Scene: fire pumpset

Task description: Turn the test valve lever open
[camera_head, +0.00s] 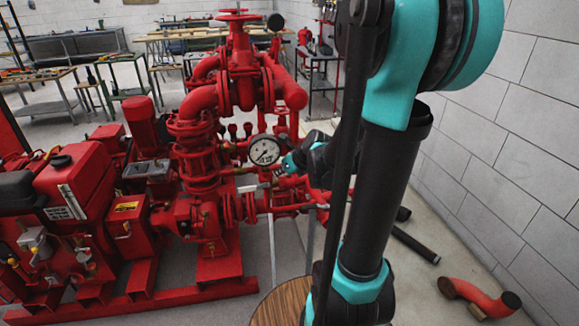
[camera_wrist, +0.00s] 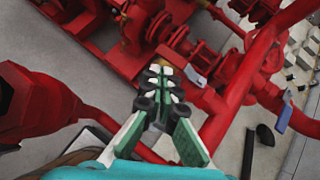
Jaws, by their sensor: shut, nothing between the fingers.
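My gripper (camera_wrist: 160,85) is shut, with nothing between its teal, black and white fingers. In the wrist view its tips are over the red pipework, close to a brass-coloured fitting and a short light-grey lever (camera_wrist: 195,76). I cannot tell whether they touch. A second blue-grey lever (camera_wrist: 283,118) is on a red pipe further right. In the head view my gripper (camera_head: 288,164) is just right of the pressure gauge. A pale lever (camera_head: 250,187) shows below the gauge. Which lever is the test valve's is not clear. My arm hides part of the pipework.
The white-faced pressure gauge (camera_head: 264,150) and thick red pipes crowd the gripper. The red pump engine (camera_head: 75,190) stands at left. A block wall (camera_head: 480,150) bounds the right. A loose red pipe elbow (camera_head: 480,297) and a black pipe (camera_head: 413,244) lie on the floor.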

